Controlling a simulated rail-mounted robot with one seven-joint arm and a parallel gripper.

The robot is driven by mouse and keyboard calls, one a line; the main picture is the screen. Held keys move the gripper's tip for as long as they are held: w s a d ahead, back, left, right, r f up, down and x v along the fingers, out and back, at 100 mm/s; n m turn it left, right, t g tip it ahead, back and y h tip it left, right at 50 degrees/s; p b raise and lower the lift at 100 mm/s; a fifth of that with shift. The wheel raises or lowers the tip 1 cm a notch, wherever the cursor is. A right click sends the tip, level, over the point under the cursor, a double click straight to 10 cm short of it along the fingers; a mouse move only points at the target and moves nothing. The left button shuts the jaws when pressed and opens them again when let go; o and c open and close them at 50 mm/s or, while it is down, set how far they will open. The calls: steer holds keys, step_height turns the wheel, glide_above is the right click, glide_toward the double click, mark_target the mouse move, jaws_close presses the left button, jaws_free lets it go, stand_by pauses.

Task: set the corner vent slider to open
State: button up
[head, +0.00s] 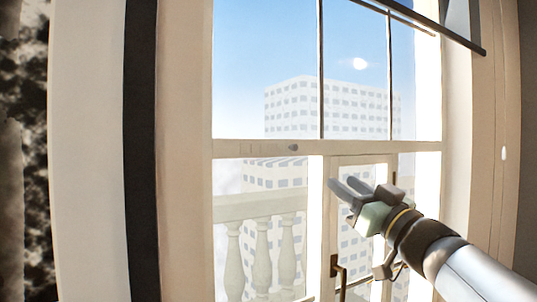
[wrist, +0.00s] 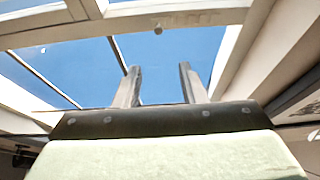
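The vent slider (head: 293,147) is a small dark knob on the cream horizontal window bar. A row of faint slots (head: 262,148) lies to its left on the same bar. In the wrist view a small round knob (wrist: 158,30), which looks like the slider, sits on the bar ahead of the fingertips, roughly in line with the gap between them. My gripper (head: 343,186) is right of and below the knob in the head view, apart from it. In the wrist view its two fingers (wrist: 160,68) stand apart with nothing between them.
The cream window frame (head: 180,200) surrounds the glass. A dark handle (head: 338,272) is on the lower sash, below my gripper. A dark rod (head: 440,28) crosses the upper right. The space before the bar around the knob looks clear.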

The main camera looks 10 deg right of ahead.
mark_target(295, 148)
steer(key=p+x, duration=0.4)
steer(key=x, duration=1.3)
steer(key=shift+d+f, duration=0.1)
jaws_close()
